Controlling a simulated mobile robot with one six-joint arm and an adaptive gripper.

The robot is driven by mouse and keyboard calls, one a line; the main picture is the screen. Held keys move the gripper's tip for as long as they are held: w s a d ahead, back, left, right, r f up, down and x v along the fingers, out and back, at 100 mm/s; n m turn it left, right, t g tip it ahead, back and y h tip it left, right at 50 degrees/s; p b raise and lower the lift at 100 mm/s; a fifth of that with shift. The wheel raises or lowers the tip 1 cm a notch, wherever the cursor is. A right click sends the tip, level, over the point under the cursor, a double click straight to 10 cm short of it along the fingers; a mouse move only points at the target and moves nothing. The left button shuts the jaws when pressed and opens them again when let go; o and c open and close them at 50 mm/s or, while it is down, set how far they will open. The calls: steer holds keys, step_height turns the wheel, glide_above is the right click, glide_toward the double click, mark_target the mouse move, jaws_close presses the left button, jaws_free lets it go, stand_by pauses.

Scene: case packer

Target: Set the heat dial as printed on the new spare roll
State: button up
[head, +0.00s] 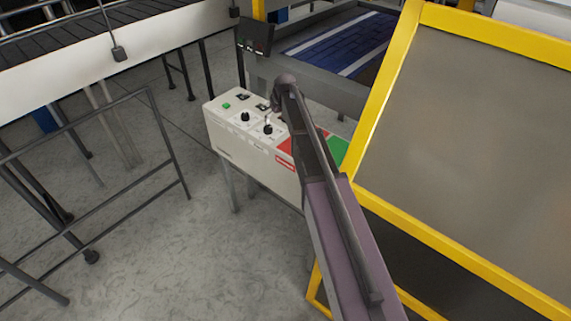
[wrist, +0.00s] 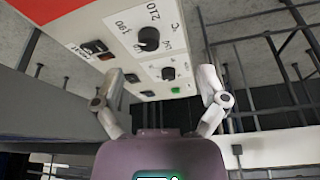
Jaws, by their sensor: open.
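The control box (head: 240,150) is white, with two black dials on its sloping top. The heat dial (head: 267,129) is the one nearer the red patch. In the wrist view this dial (wrist: 148,38) has 190, 210 and °C printed around it; its exact setting is too small to tell. The second dial (wrist: 168,73) shows between my fingertips in that view. My gripper (wrist: 161,76) is open and empty, facing the panel, apart from both dials as far as I can see. In the head view my arm partly hides it. No spare roll is recognisable in either view.
A green button (wrist: 175,90) and dark switches (wrist: 95,47) share the panel. A yellow-framed guard (head: 480,130) stands close at the right. A conveyor (head: 100,45) is at upper left, a metal railing (head: 165,140) below it. Grey floor (head: 190,250) is clear before the box.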

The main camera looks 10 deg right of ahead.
steer(key=s+f+m+g, duration=0.1)
steer(key=s, duration=1)
steer(key=s+a+f+m+g+h+b, duration=0.1)
steer(key=s, duration=1.1)
steer(key=shift+a+f+m, duration=0.2)
steer(key=shift+a+m, duration=0.05)
steer(key=shift+m, duration=0.05)
steer(key=shift+w, duration=0.1)
steer(key=s+f+m+g+b, duration=0.1)
steer(key=s, duration=1.2)
steer(key=shift+m+g+h, duration=0.3)
